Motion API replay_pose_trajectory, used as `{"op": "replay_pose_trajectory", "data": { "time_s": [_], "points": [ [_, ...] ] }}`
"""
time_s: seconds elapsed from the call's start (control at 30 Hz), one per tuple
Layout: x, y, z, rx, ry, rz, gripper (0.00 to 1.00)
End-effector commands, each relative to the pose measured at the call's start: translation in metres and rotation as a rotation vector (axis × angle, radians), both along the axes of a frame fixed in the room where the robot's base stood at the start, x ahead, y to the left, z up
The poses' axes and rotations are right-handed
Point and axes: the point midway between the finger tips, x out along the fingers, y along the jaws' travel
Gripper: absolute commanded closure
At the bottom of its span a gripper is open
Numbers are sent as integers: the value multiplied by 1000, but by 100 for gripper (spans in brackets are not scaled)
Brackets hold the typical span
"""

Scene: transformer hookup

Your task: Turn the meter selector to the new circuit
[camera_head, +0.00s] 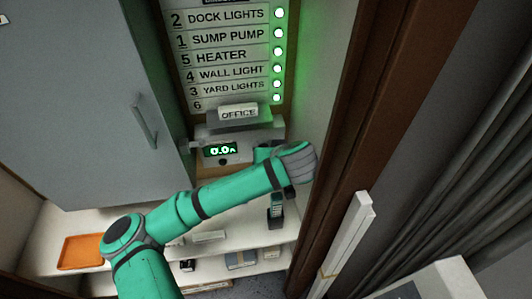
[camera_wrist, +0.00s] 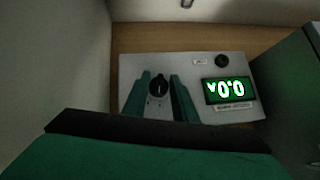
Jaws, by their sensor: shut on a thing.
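The meter is a pale grey panel (camera_wrist: 135,68) with a lit green display (camera_wrist: 229,90); in the head view the display (camera_head: 220,150) reads 0.0A. The selector is a black round knob (camera_wrist: 158,86) with a light pointer mark, left of the display in the wrist view. My gripper (camera_wrist: 160,98) has its two teal fingers on either side of the knob, shut on it. In the head view my wrist and arm hide the knob and most of my gripper.
A directory board (camera_head: 225,55) with several lit green lamps hangs above; its row 6 is blank. An "OFFICE" label (camera_head: 238,113) sits below it. A grey cabinet door (camera_head: 95,100) stands left. An orange tray (camera_head: 82,250) and a handset (camera_head: 276,208) are on the shelf.

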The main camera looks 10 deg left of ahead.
Motion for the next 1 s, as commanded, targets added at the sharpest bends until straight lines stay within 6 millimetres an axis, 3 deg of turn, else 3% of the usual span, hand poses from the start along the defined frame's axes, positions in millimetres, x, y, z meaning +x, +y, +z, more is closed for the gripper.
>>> {"op": "replay_pose_trajectory", "data": {
  "time_s": [0.1,0.13,0.2,0.73,1.0],
  "points": [
    [1,2,2,1,-7,4,97],
    [2,2,2,1,-7,4,72],
    [1,2,2,1,-6,3,57],
    [0,2,0,-23,-11,3,57],
    [-2,5,0,-211,-89,6,57]
  ]
}}
